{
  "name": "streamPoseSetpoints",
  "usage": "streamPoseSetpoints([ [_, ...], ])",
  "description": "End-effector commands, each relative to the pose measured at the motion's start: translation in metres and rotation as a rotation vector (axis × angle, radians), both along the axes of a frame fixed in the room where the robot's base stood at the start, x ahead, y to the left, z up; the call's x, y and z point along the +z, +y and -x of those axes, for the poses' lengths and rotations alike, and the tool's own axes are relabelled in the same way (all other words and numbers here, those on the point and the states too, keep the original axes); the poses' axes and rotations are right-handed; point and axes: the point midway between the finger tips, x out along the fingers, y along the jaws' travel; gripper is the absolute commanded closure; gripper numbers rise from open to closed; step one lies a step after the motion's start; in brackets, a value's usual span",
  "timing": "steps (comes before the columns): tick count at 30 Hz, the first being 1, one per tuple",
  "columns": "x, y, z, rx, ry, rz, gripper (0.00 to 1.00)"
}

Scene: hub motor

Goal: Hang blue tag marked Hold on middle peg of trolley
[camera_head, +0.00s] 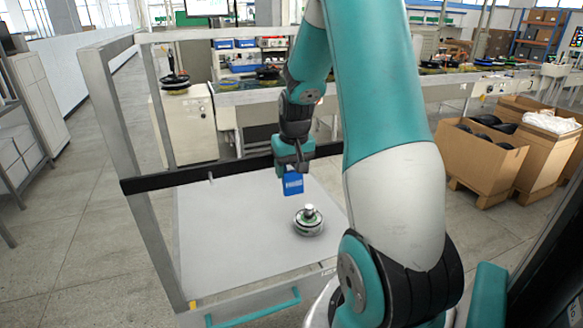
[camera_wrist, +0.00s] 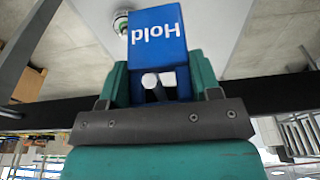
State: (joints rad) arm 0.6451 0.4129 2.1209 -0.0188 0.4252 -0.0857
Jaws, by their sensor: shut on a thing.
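The blue tag (camera_head: 292,185) hangs below my gripper (camera_head: 292,163) in the head view, close to the trolley's black bar (camera_head: 165,181). In the wrist view, my gripper (camera_wrist: 159,82) is shut on the blue tag (camera_wrist: 157,32), whose white word "Hold" reads upside down. Two pale, round-ended pins (camera_wrist: 149,81) show in front of the tag between the jaws; I cannot tell whether either is a peg. One small peg (camera_head: 210,177) stands on the bar to the left, clear of the gripper. The bar behind the gripper is hidden, so the middle peg cannot be made out.
A round hub motor (camera_head: 308,222) sits on the trolley's pale top (camera_head: 235,245), below and right of the tag. A grey upright post (camera_head: 128,150) stands at the left. Cardboard boxes (camera_head: 478,165) stand at the right. Most of the trolley top is clear.

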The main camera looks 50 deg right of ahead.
Motion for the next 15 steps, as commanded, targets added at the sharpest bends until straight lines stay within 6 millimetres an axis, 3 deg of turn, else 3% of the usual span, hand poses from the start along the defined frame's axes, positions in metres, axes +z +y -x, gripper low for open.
streamPoseSetpoints([
  [7,0.0002,0.0000,0.0000,0.000,0.000,0.000,0.67],
  [8,0.0002,0.0000,0.0000,0.000,0.000,0.000,0.36],
  [11,0.0002,0.0000,0.0000,0.000,0.000,0.000,0.13],
  [15,0.0002,0.0000,0.0000,0.000,0.000,0.000,0.13],
])
